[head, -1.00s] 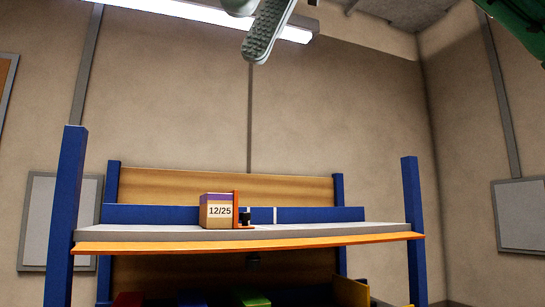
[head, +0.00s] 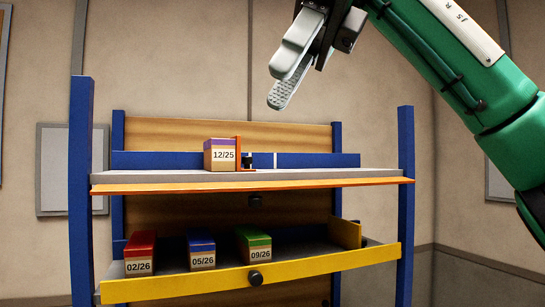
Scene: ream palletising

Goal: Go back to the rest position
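My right gripper (head: 279,86) hangs at the top middle of the head view, in front of and above the shelf rack. Its two grey fingers are apart, one ribbed pad shows, and nothing is between them. My green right arm (head: 455,65) comes in from the upper right. My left gripper is not in view. A ream with a purple top marked 12/25 (head: 219,156) stands on the upper shelf (head: 320,176), against an orange stop (head: 239,152). The gripper is clear of it.
The lower shelf with a yellow front edge (head: 330,261) bears a red ream 02/26 (head: 139,253), a blue ream 05/26 (head: 201,251) and a green ream 09/26 (head: 254,246). Blue posts (head: 405,200) frame the rack. Space above the upper shelf is open.

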